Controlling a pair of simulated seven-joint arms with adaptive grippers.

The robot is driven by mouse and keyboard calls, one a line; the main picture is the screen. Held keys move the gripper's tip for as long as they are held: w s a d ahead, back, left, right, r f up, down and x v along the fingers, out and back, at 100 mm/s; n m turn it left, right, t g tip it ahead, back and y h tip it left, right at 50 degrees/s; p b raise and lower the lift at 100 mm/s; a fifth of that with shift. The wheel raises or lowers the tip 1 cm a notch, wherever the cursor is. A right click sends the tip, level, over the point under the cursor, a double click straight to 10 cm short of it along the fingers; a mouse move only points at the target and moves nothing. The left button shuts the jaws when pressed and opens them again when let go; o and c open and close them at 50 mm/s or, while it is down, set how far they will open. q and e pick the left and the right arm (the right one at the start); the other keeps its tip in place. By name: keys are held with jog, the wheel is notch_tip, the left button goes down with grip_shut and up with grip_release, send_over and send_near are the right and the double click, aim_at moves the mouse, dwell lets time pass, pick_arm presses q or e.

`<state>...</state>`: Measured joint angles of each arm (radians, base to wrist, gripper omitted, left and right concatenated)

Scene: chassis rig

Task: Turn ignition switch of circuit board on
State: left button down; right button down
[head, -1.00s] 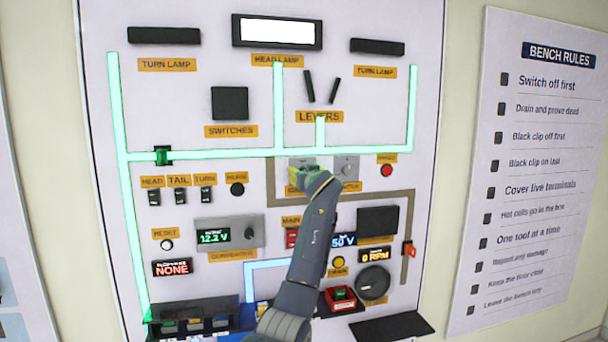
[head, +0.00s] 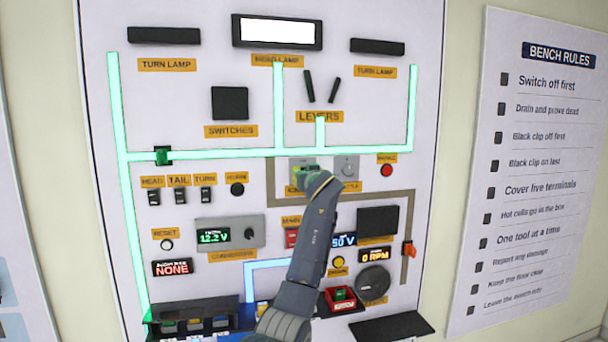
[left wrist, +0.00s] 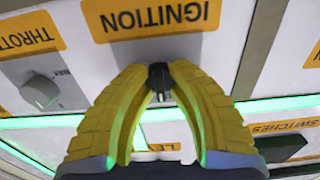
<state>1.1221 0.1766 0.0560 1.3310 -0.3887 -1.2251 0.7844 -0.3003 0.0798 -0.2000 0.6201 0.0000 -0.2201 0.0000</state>
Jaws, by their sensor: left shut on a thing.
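The ignition switch is a small dark knob (left wrist: 158,76) on a grey plate (head: 302,161), below the green glowing line on the circuit board (head: 225,28). In the left wrist view it appears upside down, beside the orange IGNITION label (left wrist: 150,17). My left gripper (left wrist: 159,84) has its two yellow fingers closed on the knob from both sides. In the head view the left gripper (head: 304,176) covers the knob and part of its label.
A throttle knob (left wrist: 40,92) sits on the neighbouring plate, close to the fingers. A red button (head: 387,170) is further right. Toggle switches (head: 180,195) and displays surround the arm. A rules sheet (head: 535,170) hangs at the right.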

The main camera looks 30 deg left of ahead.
pick_arm(q)
jog(key=shift+m, duration=0.3)
jog(key=m, duration=0.5)
jog(key=shift+m, duration=0.3)
jog(key=m, duration=0.5)
jog(key=shift+m, duration=0.4)
jog(key=c, duration=1)
grip_release()
jog(key=shift+v, duration=5.95)
